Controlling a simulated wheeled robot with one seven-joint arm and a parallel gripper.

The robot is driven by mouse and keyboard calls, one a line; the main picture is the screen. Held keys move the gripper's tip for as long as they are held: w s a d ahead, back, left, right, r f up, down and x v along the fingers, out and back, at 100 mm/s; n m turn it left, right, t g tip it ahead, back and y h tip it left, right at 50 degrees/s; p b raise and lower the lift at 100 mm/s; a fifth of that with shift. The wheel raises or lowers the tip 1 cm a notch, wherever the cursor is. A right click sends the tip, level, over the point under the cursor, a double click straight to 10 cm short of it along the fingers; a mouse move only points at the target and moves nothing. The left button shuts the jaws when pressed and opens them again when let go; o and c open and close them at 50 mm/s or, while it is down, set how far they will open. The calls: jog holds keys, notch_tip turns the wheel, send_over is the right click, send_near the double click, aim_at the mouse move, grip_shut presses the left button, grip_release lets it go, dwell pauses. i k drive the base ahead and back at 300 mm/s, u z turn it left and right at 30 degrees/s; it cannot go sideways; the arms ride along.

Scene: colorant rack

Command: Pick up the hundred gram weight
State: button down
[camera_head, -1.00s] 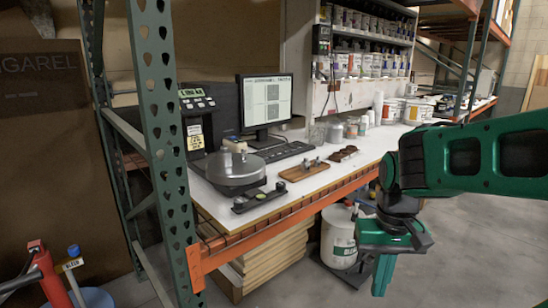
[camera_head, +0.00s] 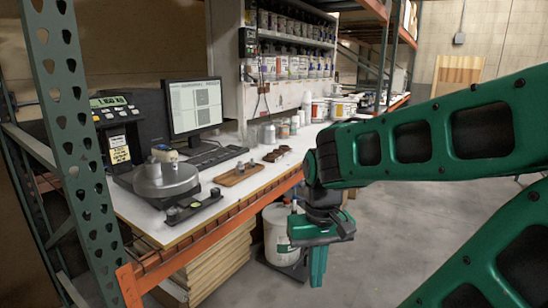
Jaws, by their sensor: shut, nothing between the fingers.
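Small metallic pieces that look like weights (camera_head: 240,168) stand on a wooden board (camera_head: 232,180) on the white worktop. Other small pieces sit on a black tray (camera_head: 190,210) near the worktop's front edge. Which piece is the hundred gram weight is too small to tell. A round metal scale pan (camera_head: 165,182) stands left of the board, with small objects on top. My green gripper (camera_head: 318,284) hangs in front of the bench, right of the worktop edge, pointing down. Its fingers are together and hold nothing. It is apart from all the weights.
A monitor (camera_head: 194,107) and keyboard (camera_head: 217,157) stand behind the scale. A green perforated rack post (camera_head: 78,120) rises at the left. An orange beam (camera_head: 215,226) edges the bench. A white bucket (camera_head: 280,235) stands below it. Clear floor lies to the right.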

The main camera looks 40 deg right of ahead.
aim_at(174, 166)
jog(key=k, duration=0.5)
jog(key=z, duration=0.5)
jog(key=i, duration=2)
jog(key=u, duration=0.25)
